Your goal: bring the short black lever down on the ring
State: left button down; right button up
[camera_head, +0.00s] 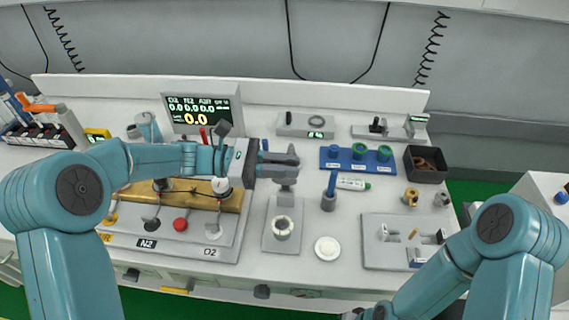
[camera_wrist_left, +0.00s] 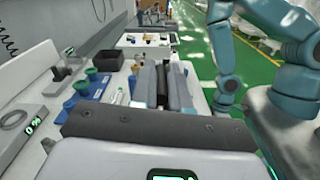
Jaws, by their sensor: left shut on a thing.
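A pale ring (camera_head: 283,227) sits on a grey plate (camera_head: 271,243) in the middle of the worktop. A grey upright post stands on the plate just behind the ring. My left gripper (camera_head: 287,166) is over the top of this post, above and behind the ring, apart from it. It is shut on what appears to be the short black lever, mostly hidden by the fingers. In the left wrist view the fingers (camera_wrist_left: 166,86) close on a dark upright piece. My right gripper is low at the bottom edge, too cut off to read its jaws.
A grey box with a dark ring (camera_head: 316,122) and a display stands behind. To the right are a blue rack (camera_head: 327,163) with green-topped pieces, a black bin (camera_head: 442,172) and a fixture plate (camera_head: 385,257). A white disc (camera_head: 327,249) lies right of the plate.

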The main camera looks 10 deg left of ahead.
pick_arm(q)
jog(key=s+f+m+b, duration=0.5)
jog(key=s+b, duration=0.2)
jog(key=b, duration=0.4)
jog(key=shift+s+m, duration=0.15)
jog(key=shift+m, duration=0.15)
jog(key=shift+f, duration=0.1)
jog(key=c, duration=1.2)
grip_release()
jog(key=shift+a, duration=0.1)
jog(key=shift+o, duration=0.4)
jog(key=shift+s, duration=0.1)
